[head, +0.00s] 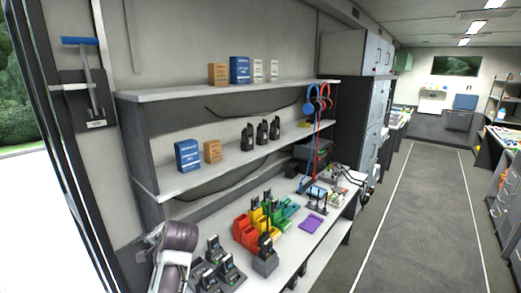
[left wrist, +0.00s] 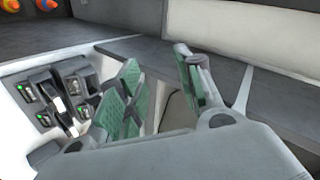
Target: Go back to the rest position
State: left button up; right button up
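My left gripper (left wrist: 158,88) shows in the left wrist view with its two green-padded fingers spread apart. It is open and nothing sits between the fingers. It is close to the worktop and the dark shelf wall, with a charger holding radios (left wrist: 60,95) just left of the fingers. In the head view part of my left arm shows at the lower left edge of the worktop, and its fingers cannot be made out there. My right gripper is in neither view.
The worktop (head: 323,237) carries radios in black chargers (head: 218,265), coloured bins (head: 243,231) and a purple pad (head: 311,223). Shelves (head: 240,90) above hold boxes, radios and headsets. Grey cabinets (head: 380,75) stand beyond. The aisle floor (head: 425,215) on the right is clear.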

pick_arm(q)
jog(key=s+d+f+g+h, duration=0.1)
jog(key=s+d+f+h, duration=0.25)
jog(key=s+f, duration=0.8)
jog(key=s+d+f+n+g+h, duration=0.1)
jog(key=s+d+f+h, duration=0.2)
jog(key=s, duration=0.5)
jog(key=s+d+f+n+g+h, duration=0.1)
jog(key=s+d+f+g+h, duration=0.15)
jog(key=s+f, duration=0.4)
jog(key=s+f+y, duration=0.1)
jog(key=s+f, duration=0.1)
jog(key=f, duration=1.4)
jog(key=s+f, duration=0.2)
jog(key=f, duration=1.3)
jog(key=s+a+f+g, duration=0.1)
jog(key=s+f, duration=0.9)
jog(key=s, duration=0.1)
jog(key=s+a+f+b, duration=0.1)
jog(key=s+a+f, duration=0.1)
jog(key=s+f, duration=0.9)
jog(key=shift+a+g, duration=0.3)
jog(key=shift+g, duration=0.05)
jog(key=shift+s+f, duration=0.1)
jog(key=shift+s, duration=0.05)
